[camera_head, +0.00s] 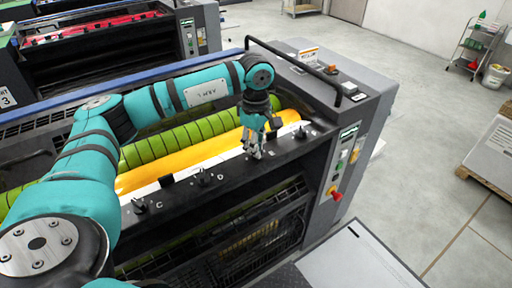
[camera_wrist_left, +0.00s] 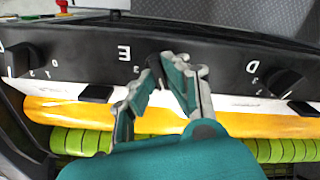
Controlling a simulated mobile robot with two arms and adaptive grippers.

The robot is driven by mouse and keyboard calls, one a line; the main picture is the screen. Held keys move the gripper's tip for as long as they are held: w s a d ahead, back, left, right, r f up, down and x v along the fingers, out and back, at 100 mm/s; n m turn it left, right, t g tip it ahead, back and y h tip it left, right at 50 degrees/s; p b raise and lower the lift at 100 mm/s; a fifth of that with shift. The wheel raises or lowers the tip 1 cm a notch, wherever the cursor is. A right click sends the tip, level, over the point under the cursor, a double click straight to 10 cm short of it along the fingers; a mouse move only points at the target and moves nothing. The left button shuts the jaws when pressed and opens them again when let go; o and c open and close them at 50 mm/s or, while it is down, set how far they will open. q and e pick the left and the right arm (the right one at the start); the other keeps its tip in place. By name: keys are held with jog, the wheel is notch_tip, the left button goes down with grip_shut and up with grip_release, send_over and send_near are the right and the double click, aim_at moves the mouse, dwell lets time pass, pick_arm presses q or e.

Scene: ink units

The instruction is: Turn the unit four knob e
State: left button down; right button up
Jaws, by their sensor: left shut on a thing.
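Knob e (camera_wrist_left: 154,63) is a small black knob on the dark panel (camera_head: 230,178) along the front of the printing unit, with the white letter E printed beside it. My left gripper (camera_head: 255,152) reaches down onto it from above. In the left wrist view my left gripper (camera_wrist_left: 153,74) is shut with its grey fingertips on either side of the knob, which they mostly hide. The knob's pointer direction cannot be made out. My right gripper is not in view.
Knob D (camera_head: 203,178) and knob C (camera_head: 140,205) sit left of the gripper; another knob (camera_head: 301,132) sits right. A yellow roller (camera_head: 190,165) lies behind the panel. A black handrail (camera_head: 300,68) and a red emergency button (camera_head: 336,196) are at the right.

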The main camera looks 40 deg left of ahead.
pick_arm(q)
jog(key=shift+n, duration=0.3)
jog(key=c, duration=1.4)
grip_release()
jog(key=shift+r, duration=0.1)
notch_tip(320, 180, up, 12)
jog(key=shift+f, duration=0.1)
